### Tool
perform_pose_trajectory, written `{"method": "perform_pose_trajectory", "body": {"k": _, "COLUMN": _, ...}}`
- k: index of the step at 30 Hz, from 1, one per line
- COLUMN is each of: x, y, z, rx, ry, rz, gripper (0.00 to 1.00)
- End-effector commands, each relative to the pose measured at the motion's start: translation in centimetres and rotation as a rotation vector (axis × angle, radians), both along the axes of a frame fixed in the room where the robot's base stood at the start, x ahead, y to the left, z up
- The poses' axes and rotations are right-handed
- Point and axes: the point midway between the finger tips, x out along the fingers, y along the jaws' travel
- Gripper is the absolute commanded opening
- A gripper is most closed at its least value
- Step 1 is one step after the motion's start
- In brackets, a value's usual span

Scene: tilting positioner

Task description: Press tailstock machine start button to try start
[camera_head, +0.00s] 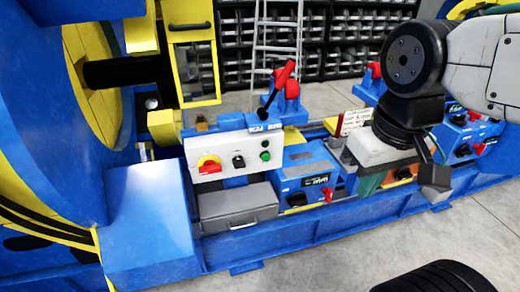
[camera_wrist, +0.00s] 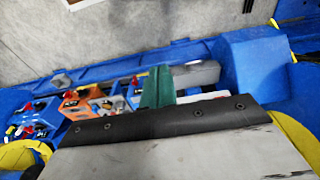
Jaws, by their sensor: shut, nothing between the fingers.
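A white control panel (camera_head: 228,160) stands on the blue machine in the head view. No label on the panel is readable. My gripper (camera_head: 368,187) points down to the right of the panel, apart from it. Its green fingers (camera_wrist: 157,88) are shut and empty in the wrist view. The green button cannot be made out in the wrist view, where my gripper body covers much of the machine.
A grey box (camera_head: 238,207) sits below the panel. A blue unit with a display (camera_head: 308,178) stands between the panel and my gripper. A red-handled lever (camera_head: 277,88) rises behind the panel. The floor in front (camera_head: 330,250) is mostly clear.

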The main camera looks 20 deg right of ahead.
Motion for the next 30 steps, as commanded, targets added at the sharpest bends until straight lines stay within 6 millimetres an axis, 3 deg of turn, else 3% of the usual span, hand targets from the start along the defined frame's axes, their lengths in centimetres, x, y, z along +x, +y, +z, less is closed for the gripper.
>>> {"method": "perform_pose_trajectory", "body": {"k": 11, "x": 0.0, "y": 0.0, "z": 0.0, "rx": 0.000, "ry": -0.001, "rz": 0.001, "gripper": 0.00}}
{"method": "perform_pose_trajectory", "body": {"k": 14, "x": 0.8, "y": -0.2, "z": -0.3, "rx": -0.011, "ry": -0.008, "rz": 0.025, "gripper": 0.00}}
{"method": "perform_pose_trajectory", "body": {"k": 17, "x": 3.2, "y": -0.8, "z": -1.1, "rx": -0.045, "ry": -0.036, "rz": 0.105, "gripper": 0.00}}
{"method": "perform_pose_trajectory", "body": {"k": 20, "x": 7.3, "y": -1.8, "z": -2.6, "rx": -0.107, "ry": -0.083, "rz": 0.249, "gripper": 0.00}}
{"method": "perform_pose_trajectory", "body": {"k": 24, "x": 14.1, "y": -3.1, "z": -5.8, "rx": -0.223, "ry": -0.162, "rz": 0.528, "gripper": 0.00}}
{"method": "perform_pose_trajectory", "body": {"k": 30, "x": 22.5, "y": -3.7, "z": -11.6, "rx": -0.384, "ry": -0.273, "rz": 0.964, "gripper": 0.00}}
